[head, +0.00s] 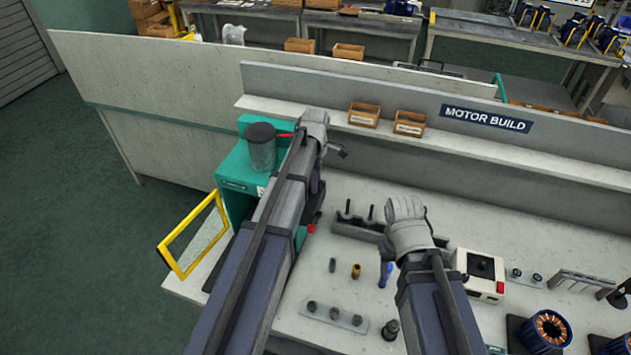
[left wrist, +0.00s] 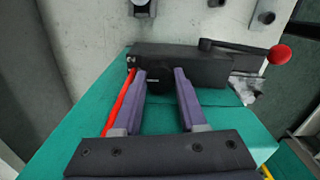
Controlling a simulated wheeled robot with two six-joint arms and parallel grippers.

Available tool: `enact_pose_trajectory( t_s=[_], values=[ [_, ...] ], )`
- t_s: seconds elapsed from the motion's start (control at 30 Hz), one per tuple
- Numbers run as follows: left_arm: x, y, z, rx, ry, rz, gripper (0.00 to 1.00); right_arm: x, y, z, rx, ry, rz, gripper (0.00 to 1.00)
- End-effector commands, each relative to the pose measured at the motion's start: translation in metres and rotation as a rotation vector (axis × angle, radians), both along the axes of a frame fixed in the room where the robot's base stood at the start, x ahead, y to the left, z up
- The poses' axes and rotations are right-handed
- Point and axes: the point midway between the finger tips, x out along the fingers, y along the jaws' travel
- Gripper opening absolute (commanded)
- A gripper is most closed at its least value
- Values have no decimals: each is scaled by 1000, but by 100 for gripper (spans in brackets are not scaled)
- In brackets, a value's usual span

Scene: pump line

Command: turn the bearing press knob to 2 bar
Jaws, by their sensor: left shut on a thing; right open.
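The dark round knob (left wrist: 160,86) sits on that block in the left wrist view. The two purple fingers of my left gripper (left wrist: 161,76) are shut on the knob, one on each side. A lever with a red ball (left wrist: 280,54) sticks out to the right of the block. I cannot read a pressure value. In the head view the teal press (head: 232,178) is partly behind my left arm, which hides the knob.
A yellow-framed guard (head: 197,234) stands out at the press's left. A white box with a red button (head: 481,276) and a copper-wound stator (head: 546,330) are at the right.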

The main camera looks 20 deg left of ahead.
Motion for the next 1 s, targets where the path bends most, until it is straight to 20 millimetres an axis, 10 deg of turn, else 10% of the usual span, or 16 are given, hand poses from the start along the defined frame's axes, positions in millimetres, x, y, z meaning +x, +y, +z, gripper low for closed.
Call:
enact_pose_trajectory(
  t_s=[0.27,1.0],
  values=[
    [0,0,0,0,0,0,1,0,0,0,0,0,0,50],
    [0,0,0,0,0,-261,0,0,0,0,0,0,0,50]
  ],
)
